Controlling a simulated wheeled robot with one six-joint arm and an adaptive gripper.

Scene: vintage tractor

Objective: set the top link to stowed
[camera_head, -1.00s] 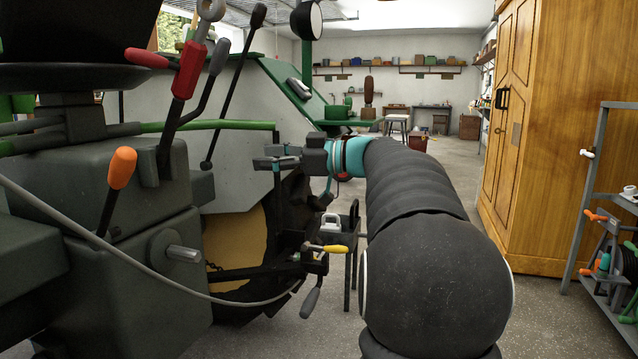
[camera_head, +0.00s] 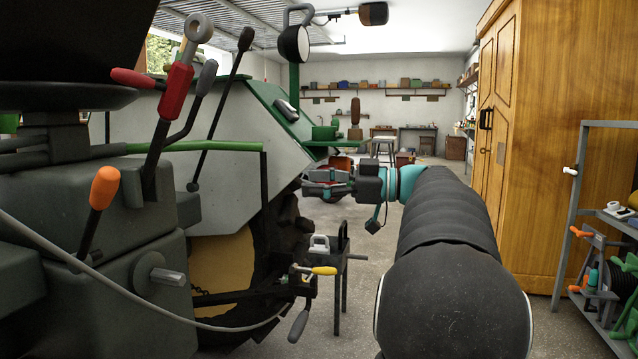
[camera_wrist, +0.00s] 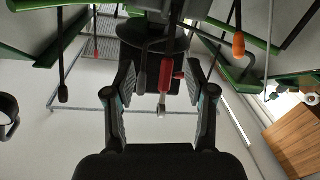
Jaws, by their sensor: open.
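The top link, as I take it, is a red-bodied rod (camera_head: 176,92) with a grey eye end, standing up and leaning right at the tractor's rear, at the upper left of the head view. A short red handle (camera_head: 133,78) sticks out to its left. In the wrist view a red rod (camera_wrist: 139,75) with a grey eye at its end shows between the fingers, beyond them. My gripper (camera_head: 312,182) is open and empty, with its fingers pointing left, well to the right of the red rod in the head view. It also fills the wrist view (camera_wrist: 160,80). The rod's lower end is partly hidden.
An orange-tipped lever (camera_head: 103,188) and black levers (camera_head: 222,105) stand near the red rod. A grey cable crosses the tractor's housing (camera_head: 140,230). A yellow-handled part (camera_head: 323,271) sits low at the hitch. A wooden cabinet (camera_head: 540,150) and shelf rack (camera_head: 570,200) stand right.

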